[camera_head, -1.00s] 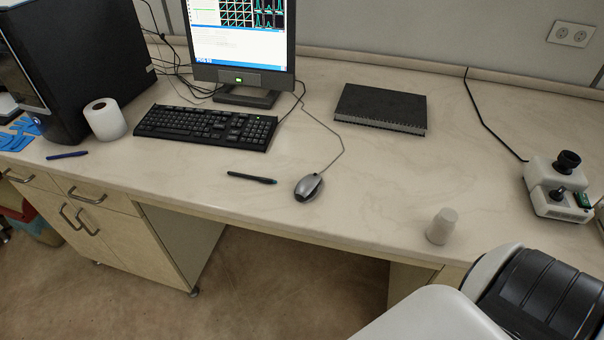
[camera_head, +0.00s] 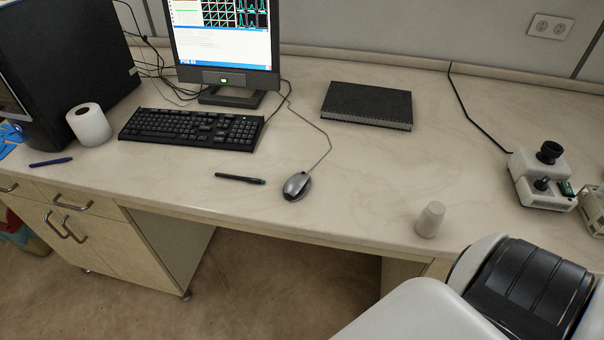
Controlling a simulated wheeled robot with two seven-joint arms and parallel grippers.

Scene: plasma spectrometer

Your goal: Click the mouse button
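The mouse (camera_head: 297,185), grey and black, lies on the desk near its front edge, right of a black pen. Its cable runs back toward the monitor. My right arm shows at the lower right, a white and black link, well to the right of and nearer than the mouse. Neither gripper is in the frame, so their openings are hidden.
The pale desk (camera_head: 350,200) carries a keyboard (camera_head: 190,128), a monitor (camera_head: 222,50), a black pen (camera_head: 240,179), a notebook (camera_head: 367,104), a paper roll (camera_head: 89,125), a white cup (camera_head: 430,219) and a small white device (camera_head: 541,180). Bare desk lies between mouse and cup.

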